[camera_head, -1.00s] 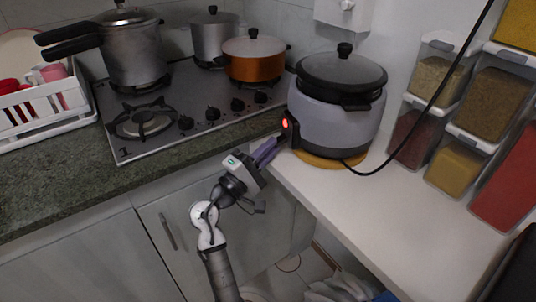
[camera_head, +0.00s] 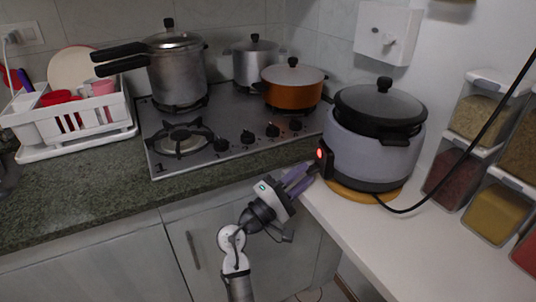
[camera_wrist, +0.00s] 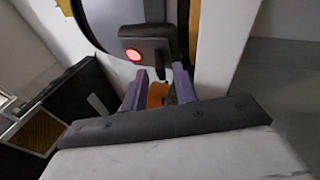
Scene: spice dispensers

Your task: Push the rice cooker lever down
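The rice cooker (camera_head: 371,150) has a grey-lilac body and a dark lid, and stands on the white counter. Its black switch panel (camera_head: 325,163) faces my gripper and shows a lit red light. The panel also shows in the wrist view (camera_wrist: 146,42). A small dark tab (camera_wrist: 160,74), apparently the lever, sticks out below the panel. My gripper (camera_head: 308,176) is just in front of and slightly below the panel. Its purple fingers stand apart in the wrist view (camera_wrist: 159,80), with the tab near the gap between their tips. I cannot tell whether they touch it.
The cooker sits on a round wooden board (camera_head: 362,196), with a black cord running right. Spice dispensers (camera_head: 497,213) stand at the right. A stove (camera_head: 225,125) with pots is at the left, beside a white dish rack (camera_head: 75,122). The white counter's front (camera_head: 405,255) is clear.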

